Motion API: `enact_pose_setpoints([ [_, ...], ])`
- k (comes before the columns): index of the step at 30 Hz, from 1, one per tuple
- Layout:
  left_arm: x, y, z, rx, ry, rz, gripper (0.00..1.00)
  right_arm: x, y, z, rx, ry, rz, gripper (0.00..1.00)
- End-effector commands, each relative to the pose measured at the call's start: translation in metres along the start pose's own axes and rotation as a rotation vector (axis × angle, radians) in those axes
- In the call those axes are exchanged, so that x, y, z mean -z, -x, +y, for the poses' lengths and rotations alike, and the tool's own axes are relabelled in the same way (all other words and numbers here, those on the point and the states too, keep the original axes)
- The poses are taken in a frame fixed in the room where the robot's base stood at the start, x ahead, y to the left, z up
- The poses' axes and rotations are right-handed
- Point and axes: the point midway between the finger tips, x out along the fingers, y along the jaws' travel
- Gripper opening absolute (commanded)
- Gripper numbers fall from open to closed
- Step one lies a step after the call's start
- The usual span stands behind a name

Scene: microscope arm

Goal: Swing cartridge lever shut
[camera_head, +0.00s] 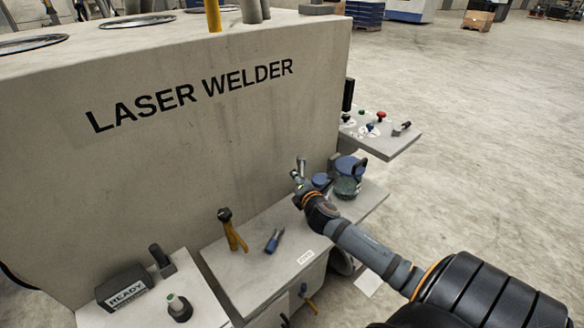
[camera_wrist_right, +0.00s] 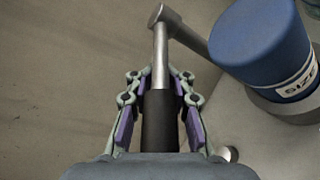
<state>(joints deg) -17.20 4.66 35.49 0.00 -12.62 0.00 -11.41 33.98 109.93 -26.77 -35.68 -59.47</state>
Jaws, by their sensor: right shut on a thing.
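The lever shows in the right wrist view as a bare metal rod (camera_wrist_right: 160,55) with a dark grip, its far end joined to a metal arm that runs down to the right. My right gripper (camera_wrist_right: 161,90) has its two fingers on either side of the dark grip (camera_wrist_right: 159,125) and is shut on it. In the head view my right gripper (camera_head: 298,179) is at the back of the low bench, close to the welder wall, with the metal lever end (camera_head: 301,163) just beyond it. The fingers are small there. My left gripper is out of view.
A blue cylinder (camera_wrist_right: 262,45) with a white label stands right of the lever. The low bench (camera_head: 245,275) carries a yellow-handled tool (camera_head: 233,235) and a small blue tool (camera_head: 274,241). The LASER WELDER wall (camera_head: 180,150) rises behind. Open floor (camera_head: 490,130) lies right.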

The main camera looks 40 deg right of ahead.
Motion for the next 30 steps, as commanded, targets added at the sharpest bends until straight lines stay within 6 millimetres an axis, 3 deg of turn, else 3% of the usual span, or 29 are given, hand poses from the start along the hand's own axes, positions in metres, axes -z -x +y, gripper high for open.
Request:
enact_pose_setpoints([
  [6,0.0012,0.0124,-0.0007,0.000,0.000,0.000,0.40,-0.0073,0.0032,-0.0044,-0.044,0.025,0.074,0.00],
  [25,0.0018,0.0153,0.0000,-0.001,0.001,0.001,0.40,-0.0094,0.0036,-0.0067,-0.071,0.032,0.110,0.00],
  [26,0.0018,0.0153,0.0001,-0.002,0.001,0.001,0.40,-0.0094,0.0036,-0.0067,-0.071,0.031,0.110,0.19],
  [30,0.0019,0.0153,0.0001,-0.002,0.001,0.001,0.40,-0.0092,0.0037,-0.0065,-0.071,0.031,0.111,0.38],
])
